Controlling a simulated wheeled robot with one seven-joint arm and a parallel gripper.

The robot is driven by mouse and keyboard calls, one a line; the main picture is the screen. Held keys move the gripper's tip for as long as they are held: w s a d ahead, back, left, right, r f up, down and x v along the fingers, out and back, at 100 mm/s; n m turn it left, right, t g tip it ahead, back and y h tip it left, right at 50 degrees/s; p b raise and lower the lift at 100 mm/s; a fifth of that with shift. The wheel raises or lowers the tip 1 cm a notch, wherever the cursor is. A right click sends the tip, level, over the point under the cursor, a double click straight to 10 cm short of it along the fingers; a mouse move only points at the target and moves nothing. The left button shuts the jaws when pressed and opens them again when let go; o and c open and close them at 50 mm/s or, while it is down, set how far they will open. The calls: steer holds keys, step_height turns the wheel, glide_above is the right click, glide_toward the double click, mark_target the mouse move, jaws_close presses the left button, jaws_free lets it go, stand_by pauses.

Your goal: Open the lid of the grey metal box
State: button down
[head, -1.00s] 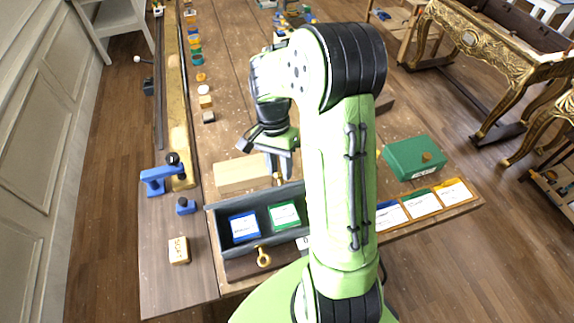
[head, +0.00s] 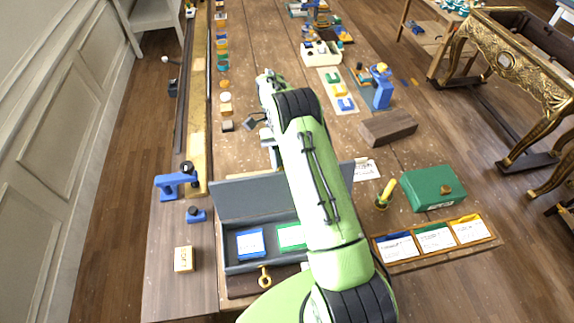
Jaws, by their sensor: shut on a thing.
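The grey metal box (head: 228,258) stands at the front of the workbench. Its grey lid (head: 250,198) is raised along the back side, with its broad inner face showing. The box's inside is in view, with a blue card (head: 250,242) and a green card (head: 290,235) in it. A brass ring-shaped piece (head: 265,279) is at the box's front. My gripper (head: 274,158) is at the lid's upper edge, shut on the lid. The grip itself is small and partly hidden. My green arm crosses in front and covers the right part of box and lid.
A blue clamp (head: 172,184) and a small blue block (head: 196,215) are left of the box, with a labelled wooden block (head: 184,259) nearer. Right are a yellow-handled tool (head: 386,193), a green case (head: 432,188) and card trays (head: 434,240). A brown block (head: 388,127) lies farther back.

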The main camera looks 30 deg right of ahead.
steer(key=shift+a+f, duration=0.25)
steer(key=shift+f, duration=0.1)
